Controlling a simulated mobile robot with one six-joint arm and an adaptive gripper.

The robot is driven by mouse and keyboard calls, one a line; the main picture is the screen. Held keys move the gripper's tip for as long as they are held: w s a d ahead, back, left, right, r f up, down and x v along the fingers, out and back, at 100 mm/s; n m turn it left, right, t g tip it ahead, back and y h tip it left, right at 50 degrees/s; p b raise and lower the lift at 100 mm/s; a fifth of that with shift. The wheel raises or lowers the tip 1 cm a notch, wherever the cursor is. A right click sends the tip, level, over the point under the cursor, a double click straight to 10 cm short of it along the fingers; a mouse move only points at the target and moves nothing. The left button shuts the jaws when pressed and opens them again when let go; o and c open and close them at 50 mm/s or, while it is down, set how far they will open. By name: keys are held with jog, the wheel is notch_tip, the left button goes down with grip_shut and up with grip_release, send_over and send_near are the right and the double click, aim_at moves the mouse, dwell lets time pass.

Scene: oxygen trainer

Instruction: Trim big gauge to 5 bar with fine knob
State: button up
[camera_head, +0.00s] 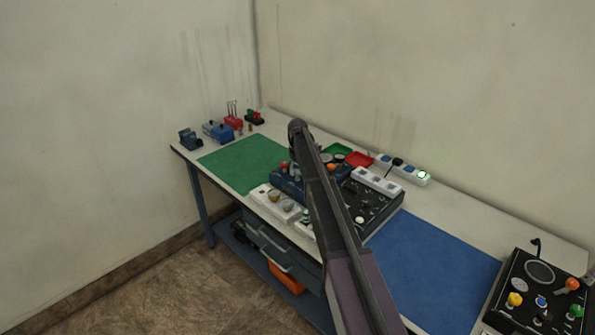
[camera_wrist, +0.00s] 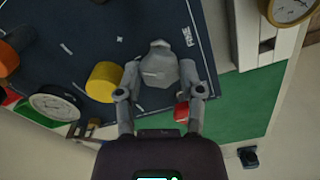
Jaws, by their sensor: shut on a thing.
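My gripper (camera_wrist: 160,76) is shut on a grey faceted knob (camera_wrist: 159,62) in the wrist view, one finger on each side of it. The knob stands on a dark blue panel (camera_wrist: 110,20), with a white "FINE" label beside it. A round white-faced gauge (camera_wrist: 55,108) is at the lower left, and another gauge with a brass rim (camera_wrist: 291,8) is cut off at the top right. I cannot tell which is the big gauge, and their readings are too small to read. In the head view my arm hides the gripper and the knob.
A yellow knob (camera_wrist: 103,82) stands close to my left finger, and a red part (camera_wrist: 181,111) shows by the right finger. An orange knob (camera_wrist: 14,50) is farther left. The bench has a green mat (camera_head: 240,160) and a clear blue mat (camera_head: 430,262).

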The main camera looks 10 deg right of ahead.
jog(key=shift+s+d+m, duration=0.1)
jog(key=shift+m, duration=0.6)
jog(key=o, duration=1.2)
jog(key=shift+c, duration=0.2)
